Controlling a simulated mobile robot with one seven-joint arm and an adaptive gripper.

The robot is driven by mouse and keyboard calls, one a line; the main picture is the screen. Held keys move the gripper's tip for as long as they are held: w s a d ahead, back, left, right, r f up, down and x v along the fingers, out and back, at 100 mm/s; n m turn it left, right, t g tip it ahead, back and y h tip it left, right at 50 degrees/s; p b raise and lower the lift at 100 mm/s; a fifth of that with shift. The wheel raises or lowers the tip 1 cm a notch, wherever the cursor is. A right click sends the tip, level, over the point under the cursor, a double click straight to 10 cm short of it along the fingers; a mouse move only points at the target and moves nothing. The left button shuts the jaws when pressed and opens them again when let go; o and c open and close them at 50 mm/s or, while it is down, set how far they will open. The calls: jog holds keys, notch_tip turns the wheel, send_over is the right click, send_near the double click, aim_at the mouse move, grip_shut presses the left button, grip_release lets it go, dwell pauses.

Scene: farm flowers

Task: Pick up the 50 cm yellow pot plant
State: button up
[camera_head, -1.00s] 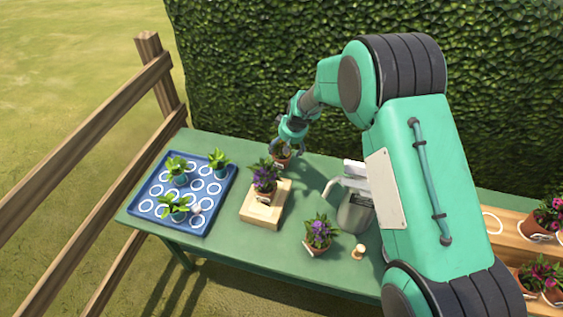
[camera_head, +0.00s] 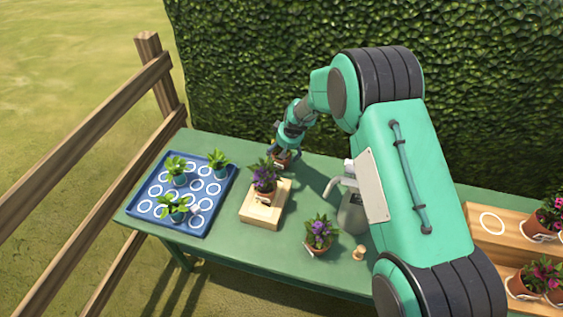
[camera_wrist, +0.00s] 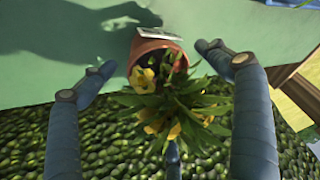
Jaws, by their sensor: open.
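The yellow-flowered plant stands in a terracotta pot (camera_wrist: 158,55) with a pale label on its side. Its green leaves and yellow blooms (camera_wrist: 160,118) point toward the wrist camera. My gripper (camera_wrist: 155,60) is open, with fingers on both sides of the pot and visible gaps to it. A further finger shows below, partly hidden by the leaves. In the head view my gripper (camera_head: 283,150) is at the table's back edge, over the pot (camera_head: 282,160), and hides most of the plant.
A purple-flowered pot (camera_head: 265,178) stands on a wooden block (camera_head: 262,219) close in front. Another purple pot (camera_head: 320,233), a wooden peg (camera_head: 359,252) and a watering can (camera_head: 352,213) are to the right. A blue tray (camera_head: 150,223) with seedlings lies left. A hedge (camera_head: 250,70) stands behind.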

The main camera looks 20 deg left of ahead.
jog(key=shift+b+x, duration=0.3)
jog(key=shift+x, duration=1.45)
jog(key=shift+s, duration=0.1)
jog(key=c, duration=1.6)
jog(key=shift+r+p, duration=1)
jog(key=shift+r, duration=4.05)
